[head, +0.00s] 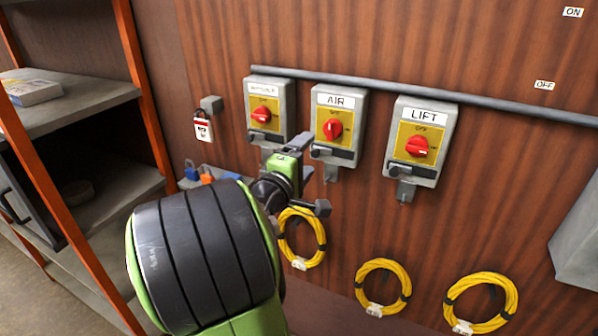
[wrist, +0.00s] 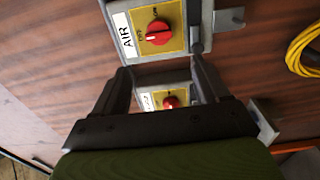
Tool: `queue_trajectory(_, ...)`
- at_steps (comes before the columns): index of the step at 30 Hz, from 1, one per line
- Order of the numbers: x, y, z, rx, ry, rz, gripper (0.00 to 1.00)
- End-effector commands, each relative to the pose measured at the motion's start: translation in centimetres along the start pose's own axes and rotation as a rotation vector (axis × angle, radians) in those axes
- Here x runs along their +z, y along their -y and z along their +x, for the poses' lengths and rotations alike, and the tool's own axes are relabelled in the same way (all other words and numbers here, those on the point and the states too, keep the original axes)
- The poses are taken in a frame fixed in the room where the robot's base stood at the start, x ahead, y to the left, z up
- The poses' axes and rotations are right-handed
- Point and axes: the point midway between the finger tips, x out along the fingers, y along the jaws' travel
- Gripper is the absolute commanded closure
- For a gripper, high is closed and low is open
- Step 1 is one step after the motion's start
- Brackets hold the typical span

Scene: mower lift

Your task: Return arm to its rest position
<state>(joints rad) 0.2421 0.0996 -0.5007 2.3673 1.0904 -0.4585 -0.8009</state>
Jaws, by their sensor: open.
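My gripper (wrist: 162,70) is open in the wrist view, with its two dark fingers apart and nothing held between them. In the head view my arm reaches up from the bottom, and my gripper (head: 312,188) is in front of the panel, just below the AIR switch box. The AIR box (head: 320,98) has a red knob and also shows at the top of the wrist view (wrist: 128,52). Another switch box (head: 253,92), its label hard to read, is to its left; a red-knobbed box shows between my fingers in the wrist view. The LIFT box (head: 399,135) is to the right.
A grey conduit (head: 480,103) runs along the wooden wall. Yellow coiled cables (head: 382,264) hang below the boxes. A red and white tag (head: 203,128) hangs at left, above blue and orange padlocks (head: 206,178). Orange-framed shelving (head: 150,105) stands left; a grey box (head: 575,250) is right.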

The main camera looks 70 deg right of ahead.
Motion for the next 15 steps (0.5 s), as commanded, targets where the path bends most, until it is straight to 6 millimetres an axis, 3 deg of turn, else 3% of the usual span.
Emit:
queue_trajectory(3, -0.1, 0.2, -2.2, -0.001, -0.004, -0.001, 0.26)
queue_trajectory(6, 0.0, 0.0, -3.0, 0.001, 0.0, 0.0, 0.26)
queue_trajectory(15, 0.1, -0.1, -3.2, 0.002, 0.003, -0.001, 0.26)
